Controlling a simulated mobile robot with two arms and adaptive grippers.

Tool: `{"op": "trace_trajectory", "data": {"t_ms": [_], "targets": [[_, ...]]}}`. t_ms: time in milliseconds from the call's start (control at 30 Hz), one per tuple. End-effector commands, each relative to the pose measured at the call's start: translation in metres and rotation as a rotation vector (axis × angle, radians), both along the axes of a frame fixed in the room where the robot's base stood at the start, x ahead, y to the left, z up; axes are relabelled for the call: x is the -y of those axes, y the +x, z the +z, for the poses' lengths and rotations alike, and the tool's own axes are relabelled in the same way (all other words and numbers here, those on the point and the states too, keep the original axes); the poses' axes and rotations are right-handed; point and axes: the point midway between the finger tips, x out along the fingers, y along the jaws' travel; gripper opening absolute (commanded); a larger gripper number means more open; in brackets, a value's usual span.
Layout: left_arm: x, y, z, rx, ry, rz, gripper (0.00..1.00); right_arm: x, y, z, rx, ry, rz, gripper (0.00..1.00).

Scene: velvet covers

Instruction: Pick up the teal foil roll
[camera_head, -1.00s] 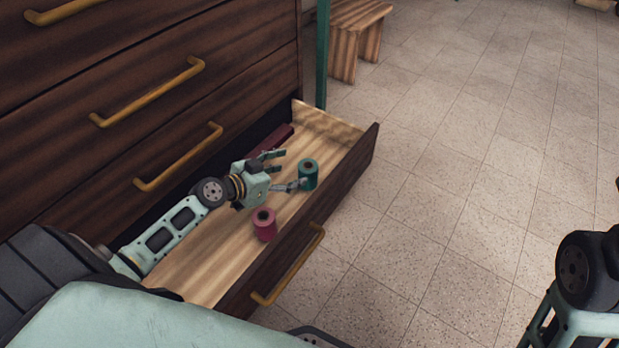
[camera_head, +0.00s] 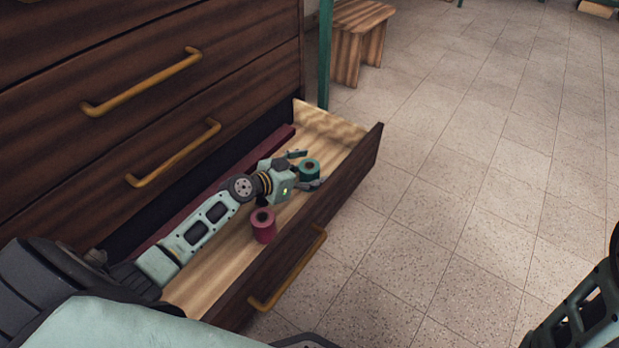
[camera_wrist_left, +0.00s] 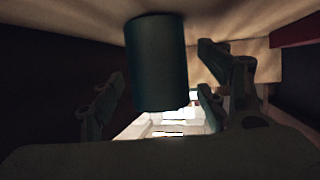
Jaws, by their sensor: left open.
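The teal foil roll (camera_head: 309,168) stands upright in the open drawer, near its far right end. My left gripper (camera_head: 306,170) is down in the drawer with its jaws open, one finger on either side of the roll. In the left wrist view the roll (camera_wrist_left: 156,62) appears large and dark between the spread fingers, with a gap showing on each side. The roll's lower part is partly hidden by the gripper in the head view. My right gripper is out of view; only part of my right arm shows at the lower right.
A crimson roll (camera_head: 263,226) stands in the drawer just below my left wrist. A long dark red item (camera_head: 225,184) lies along the drawer's back. The drawer front (camera_head: 345,193) rises close to the gripper. A wooden stool (camera_head: 358,42) stands beyond on the tiled floor.

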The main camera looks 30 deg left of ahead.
Motion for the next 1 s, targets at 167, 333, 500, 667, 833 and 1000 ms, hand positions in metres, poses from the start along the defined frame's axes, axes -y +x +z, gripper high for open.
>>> {"op": "trace_trajectory", "data": {"t_ms": [167, 333, 500, 667, 833, 1000], "targets": [[0.0007, 0.0016, -0.0001, 0.0, 0.0, 0.0, 0.69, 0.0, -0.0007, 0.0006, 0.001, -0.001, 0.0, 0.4], [0.0007, 0.0014, -0.0002, 0.0, 0.0, 0.0, 0.6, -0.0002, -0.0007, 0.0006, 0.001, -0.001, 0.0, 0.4], [0.0006, 0.0013, -0.0002, 0.0, 0.0, 0.0, 0.45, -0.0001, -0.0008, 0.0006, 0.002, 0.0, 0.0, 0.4], [0.0006, 0.0012, -0.0002, 0.0, 0.0, 0.0, 0.31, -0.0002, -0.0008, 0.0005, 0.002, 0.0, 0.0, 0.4], [0.0006, 0.0012, -0.0003, 0.0, 0.0, 0.0, 0.16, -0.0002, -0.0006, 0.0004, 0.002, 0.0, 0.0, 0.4], [0.0005, 0.0015, 0.0003, 0.001, 0.0, 0.0, 0.15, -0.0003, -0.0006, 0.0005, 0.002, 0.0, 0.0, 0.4]]}}
